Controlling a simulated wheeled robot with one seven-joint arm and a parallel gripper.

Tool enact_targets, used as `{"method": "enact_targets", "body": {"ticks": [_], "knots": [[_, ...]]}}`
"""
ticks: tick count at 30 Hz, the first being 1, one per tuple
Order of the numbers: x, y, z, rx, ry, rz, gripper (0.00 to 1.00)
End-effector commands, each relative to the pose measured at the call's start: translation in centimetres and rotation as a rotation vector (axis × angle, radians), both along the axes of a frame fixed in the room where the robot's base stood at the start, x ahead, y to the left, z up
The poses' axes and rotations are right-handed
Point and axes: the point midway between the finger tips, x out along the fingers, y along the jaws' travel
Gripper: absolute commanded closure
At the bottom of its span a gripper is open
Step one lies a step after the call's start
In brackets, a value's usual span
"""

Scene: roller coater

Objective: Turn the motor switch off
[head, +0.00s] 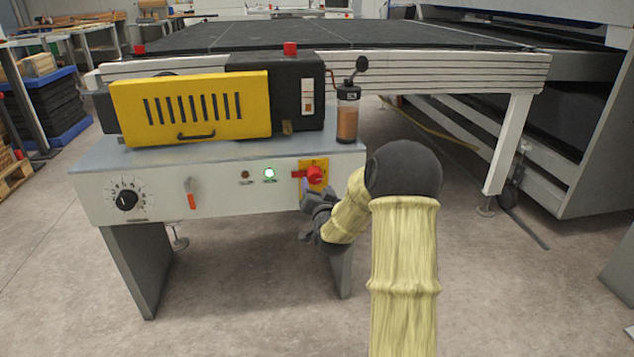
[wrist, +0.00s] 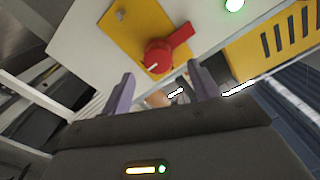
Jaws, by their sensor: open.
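The motor switch (head: 314,176) is a red rotary knob with a lever handle on a yellow plate (head: 322,164), at the right end of the white control panel. In the head view its handle points left. In the wrist view the red knob (wrist: 158,56) shows with its handle pointing up and right. My gripper (head: 313,197) is just below the switch in the head view. In the wrist view my gripper (wrist: 161,82) is open, its two fingers apart below the knob, with nothing held between them. I cannot tell whether a finger touches the knob.
A lit green lamp (head: 269,173) and a dark red lamp (head: 245,174) sit left of the switch. A dial (head: 127,199) and a red-tipped lever (head: 192,195) are further left. A yellow-covered motor unit (head: 190,107) and a bottle (head: 347,115) stand above. Floor at front is clear.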

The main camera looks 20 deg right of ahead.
Motion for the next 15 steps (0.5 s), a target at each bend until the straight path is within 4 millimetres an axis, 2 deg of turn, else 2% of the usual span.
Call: {"method": "enact_targets", "body": {"ticks": [9,15], "knots": [[4.0,-1.9,-0.2,-0.001,-0.002,-0.011,0.39],[5.3,-2.4,-0.1,0.000,0.000,-0.012,0.39]]}}
